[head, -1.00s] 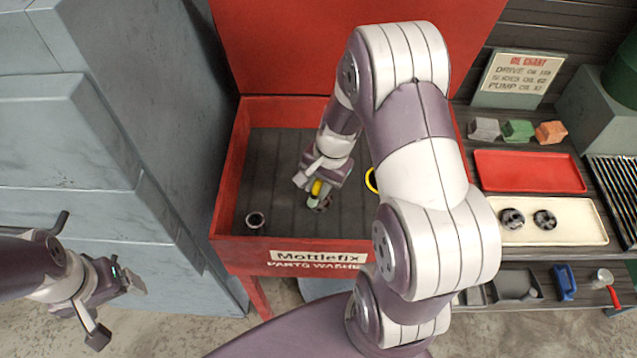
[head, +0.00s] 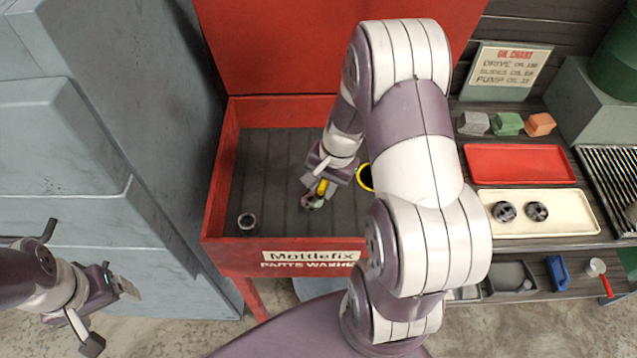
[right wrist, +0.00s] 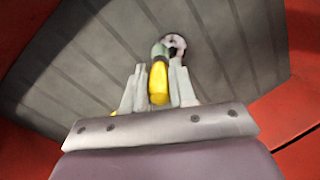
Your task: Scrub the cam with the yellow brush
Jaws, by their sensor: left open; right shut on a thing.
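The yellow brush (right wrist: 159,84) is held between the fingers of my right gripper (right wrist: 159,88), which is shut on its yellow handle. It also shows in the head view (head: 321,188). The brush's grey-green head points away from the gripper, toward the cam (right wrist: 174,42), a small dark and light metal part on the floor of the red parts washer (head: 216,205). In the head view the cam (head: 310,202) lies just below the brush; whether they touch I cannot tell. My left gripper (head: 109,314) is open and empty at the lower left, outside the washer.
To the right are a red tray (head: 520,164) and a cream tray (head: 565,214) with two dark parts. A grey cabinet (head: 75,130) stands left.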

